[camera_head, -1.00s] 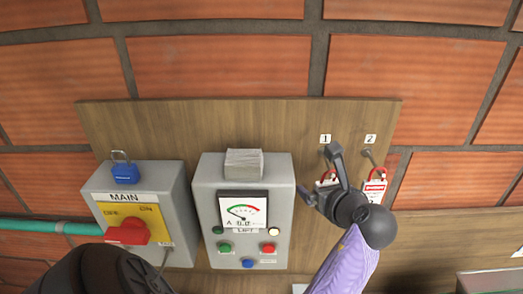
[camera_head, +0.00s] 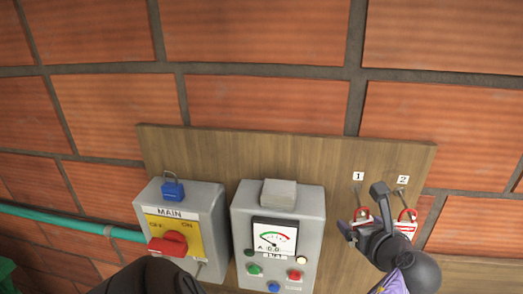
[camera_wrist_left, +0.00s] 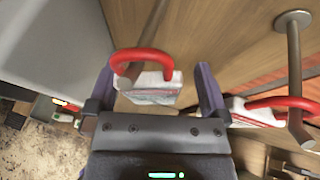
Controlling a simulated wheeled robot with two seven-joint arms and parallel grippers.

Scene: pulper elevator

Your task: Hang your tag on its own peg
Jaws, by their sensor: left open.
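Two white tags with red loops hang at pegs marked 1 and 2 on the wooden board. The tag at peg 1 (camera_head: 361,216) also shows in the left wrist view (camera_wrist_left: 152,90), its red loop over the peg (camera_wrist_left: 152,35). My left gripper (camera_head: 362,211) is open in front of it. In the wrist view its fingers (camera_wrist_left: 155,92) stand on either side of this tag, with gaps visible. The other tag (camera_head: 405,224) hangs by its loop on peg 2 (camera_wrist_left: 292,50), just right of the fingers. Tag writing is unreadable. My right gripper is not in view.
Left of the pegs, a grey meter box (camera_head: 312,225) with buttons stands out from the board (camera_head: 230,150). Further left is the MAIN switch box (camera_head: 212,215) with a red handle (camera_head: 168,244) at OFF and a blue padlock (camera_head: 173,190) on top.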

